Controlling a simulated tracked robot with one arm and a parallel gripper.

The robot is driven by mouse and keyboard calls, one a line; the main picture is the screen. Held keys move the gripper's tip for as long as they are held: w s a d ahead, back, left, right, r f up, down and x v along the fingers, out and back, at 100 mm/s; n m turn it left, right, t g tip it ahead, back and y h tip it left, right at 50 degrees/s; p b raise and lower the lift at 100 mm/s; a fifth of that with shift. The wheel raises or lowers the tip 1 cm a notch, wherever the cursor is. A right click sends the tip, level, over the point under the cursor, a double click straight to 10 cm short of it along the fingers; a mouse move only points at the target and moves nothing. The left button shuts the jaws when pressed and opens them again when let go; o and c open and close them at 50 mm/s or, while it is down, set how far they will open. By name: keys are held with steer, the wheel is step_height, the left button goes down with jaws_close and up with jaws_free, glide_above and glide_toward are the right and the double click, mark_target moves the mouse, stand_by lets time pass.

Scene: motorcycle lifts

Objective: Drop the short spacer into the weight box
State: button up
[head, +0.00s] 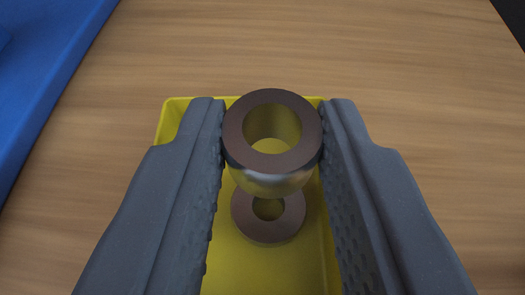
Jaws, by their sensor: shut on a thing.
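My gripper (272,135) is shut on a short brown ring-shaped spacer (236,135), held between the two dark grey fingertips with its hole facing me. The yellow weight box (180,118) lies below the gripper, and the held spacer is over its inside. A second brown ring (268,233) lies in the box, below the held spacer and partly hidden by it. The fingers hide much of the box's left and right sides.
The box stands on a wooden surface (400,70), which is clear behind it and to the right. A blue object (55,60) with a raised edge lies at the upper left. A dark edge shows at the upper right corner.

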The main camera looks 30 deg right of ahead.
steer(key=shift+f+b, duration=1.5)
steer(key=shift+f, duration=0.6)
steer(key=o, duration=1)
steer(key=shift+s+r, duration=0.1)
steer(key=p+v, duration=0.2)
steer(key=v, duration=1.1)
steer(key=shift+s+a, duration=0.2)
steer(key=shift+s, duration=0.05)
